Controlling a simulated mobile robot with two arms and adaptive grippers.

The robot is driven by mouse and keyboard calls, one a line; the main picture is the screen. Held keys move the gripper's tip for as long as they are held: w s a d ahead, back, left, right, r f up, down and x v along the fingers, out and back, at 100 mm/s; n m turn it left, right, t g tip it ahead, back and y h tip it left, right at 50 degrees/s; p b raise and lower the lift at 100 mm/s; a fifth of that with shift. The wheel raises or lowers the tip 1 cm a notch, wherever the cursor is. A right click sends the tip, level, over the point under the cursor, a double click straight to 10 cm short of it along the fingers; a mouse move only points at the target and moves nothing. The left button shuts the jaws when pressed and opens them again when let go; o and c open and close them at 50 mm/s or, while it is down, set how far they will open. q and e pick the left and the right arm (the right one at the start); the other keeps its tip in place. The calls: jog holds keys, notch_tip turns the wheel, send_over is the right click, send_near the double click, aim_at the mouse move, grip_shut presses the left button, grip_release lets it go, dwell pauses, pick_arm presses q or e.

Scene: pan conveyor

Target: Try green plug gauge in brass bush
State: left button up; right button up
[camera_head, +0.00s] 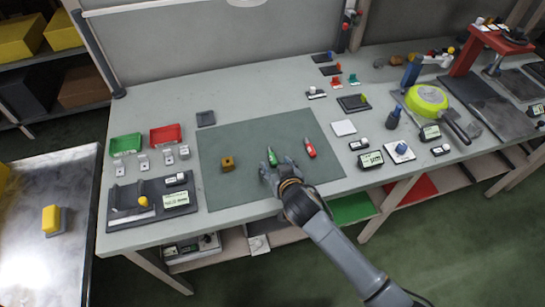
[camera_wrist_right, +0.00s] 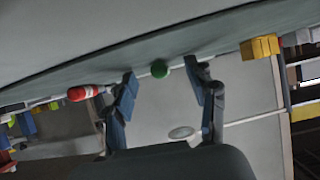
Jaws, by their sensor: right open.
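The green plug gauge (camera_head: 271,155) lies on the green mat, just beyond my right gripper. In the right wrist view its round green end (camera_wrist_right: 159,68) shows between the fingertips. My right gripper (camera_head: 269,167) is open, low over the mat, with its fingers around or just short of the gauge; I cannot tell whether they touch it. In the right wrist view the open fingers (camera_wrist_right: 162,80) stand apart on both sides. The brass bush (camera_head: 228,163) is a small block on the mat to the left, and it shows in the right wrist view (camera_wrist_right: 260,47). My left gripper is not in view.
A red plug gauge (camera_head: 310,148) lies on the mat (camera_head: 235,190) to the right of my gripper. Green (camera_head: 125,145) and red (camera_head: 168,135) trays stand at the left. A dark fixture (camera_head: 125,210) is at the front left. The mat between bush and gripper is clear.

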grip_shut()
